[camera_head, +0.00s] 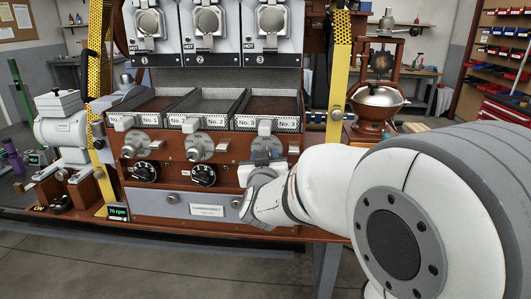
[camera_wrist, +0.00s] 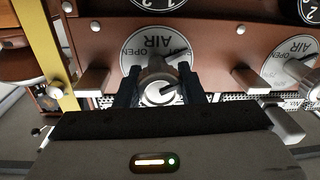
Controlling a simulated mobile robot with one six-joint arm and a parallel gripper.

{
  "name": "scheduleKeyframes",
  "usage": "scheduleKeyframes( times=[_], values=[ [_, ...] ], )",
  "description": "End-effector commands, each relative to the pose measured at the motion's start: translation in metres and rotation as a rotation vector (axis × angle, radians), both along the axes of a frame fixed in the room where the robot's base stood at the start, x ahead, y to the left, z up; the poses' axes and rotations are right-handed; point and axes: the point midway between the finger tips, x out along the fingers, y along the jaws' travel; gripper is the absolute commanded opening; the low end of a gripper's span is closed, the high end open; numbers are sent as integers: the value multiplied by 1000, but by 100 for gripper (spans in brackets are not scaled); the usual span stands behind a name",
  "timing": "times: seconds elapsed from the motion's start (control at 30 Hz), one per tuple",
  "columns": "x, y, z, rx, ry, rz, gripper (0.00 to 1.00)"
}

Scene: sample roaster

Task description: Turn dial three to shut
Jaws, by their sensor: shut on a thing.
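Dial three is the silver round AIR dial (camera_head: 266,146) under the No. 3 tray on the brown roaster front. The wrist view shows its plate (camera_wrist: 137,47) upside down, with OPEN and AIR readable; the lettering at the right is partly covered. My gripper (camera_wrist: 163,88) has one dark finger on each side of the dial's silver knob and is shut on it. The knob hides the plate's middle, and I cannot tell its exact setting. In the head view my gripper (camera_head: 261,167) is in front of the third column, covering the dial's lower part.
Two similar AIR dials, the left (camera_head: 137,143) and middle (camera_head: 200,147), are beside it, with black numbered knobs (camera_head: 146,172) below. A yellow post (camera_head: 339,80) stands just right of the third column. Small tray labels (camera_head: 281,124) and blocks are close above my gripper.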

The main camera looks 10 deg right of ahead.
Motion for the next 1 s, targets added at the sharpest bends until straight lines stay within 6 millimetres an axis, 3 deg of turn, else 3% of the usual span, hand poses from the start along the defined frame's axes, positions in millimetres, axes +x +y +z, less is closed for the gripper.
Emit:
scheduleKeyframes(
  times=[0.63,0.67,0.9,1.0],
  values=[
    [0,-1,-3,-50,22,-2,13],
    [0,-1,-3,-50,22,-2,36],
    [0,-1,-1,-50,19,-1,56],
    [0,0,-1,-50,18,-1,57]
  ],
)
